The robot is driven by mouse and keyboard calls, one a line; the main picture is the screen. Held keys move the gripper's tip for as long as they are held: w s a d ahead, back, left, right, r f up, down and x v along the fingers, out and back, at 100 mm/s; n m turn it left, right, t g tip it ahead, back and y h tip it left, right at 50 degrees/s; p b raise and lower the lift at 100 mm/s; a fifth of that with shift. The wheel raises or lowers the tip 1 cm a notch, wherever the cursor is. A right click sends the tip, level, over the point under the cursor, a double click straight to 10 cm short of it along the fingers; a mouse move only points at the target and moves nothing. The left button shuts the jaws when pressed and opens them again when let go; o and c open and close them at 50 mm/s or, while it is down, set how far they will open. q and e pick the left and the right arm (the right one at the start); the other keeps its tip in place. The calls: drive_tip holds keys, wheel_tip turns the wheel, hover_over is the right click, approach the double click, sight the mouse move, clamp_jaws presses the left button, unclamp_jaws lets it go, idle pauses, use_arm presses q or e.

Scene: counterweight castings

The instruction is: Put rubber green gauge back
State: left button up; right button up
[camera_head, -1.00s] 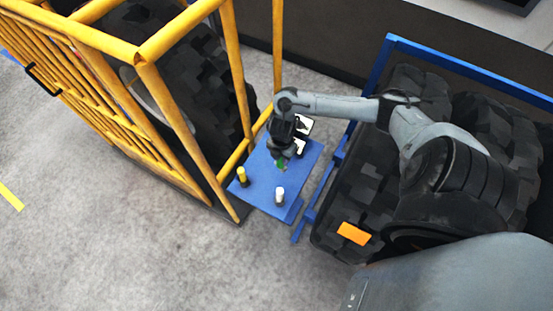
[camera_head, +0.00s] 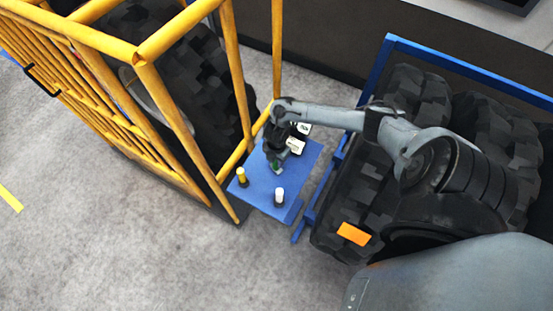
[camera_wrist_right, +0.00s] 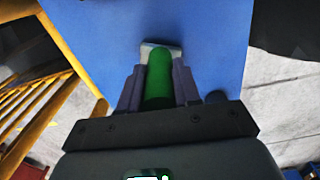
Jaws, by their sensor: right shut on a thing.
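The green gauge (camera_wrist_right: 159,78) is a rounded green cylinder. My right gripper (camera_wrist_right: 158,92) is shut on it, with one finger on each side. In the head view the right gripper (camera_head: 275,160) is over the blue table (camera_head: 262,190), and a bit of green (camera_head: 276,167) shows below it. I cannot tell whether the gauge touches the table. My left gripper is not in view.
A yellow-topped peg (camera_head: 241,175) and a white-topped peg (camera_head: 279,195) stand on the table's near part. White cards (camera_head: 296,146) are behind the gripper. A yellow cage (camera_head: 180,110) stands close on the left, a blue-framed rack of black castings (camera_head: 345,205) on the right.

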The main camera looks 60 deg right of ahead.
drive_tip(key=o, duration=0.5)
drive_tip(key=shift+f, duration=0.15)
drive_tip(key=shift+c, duration=0.2)
drive_tip(key=o, duration=0.5)
drive_tip(key=shift+c, duration=0.2)
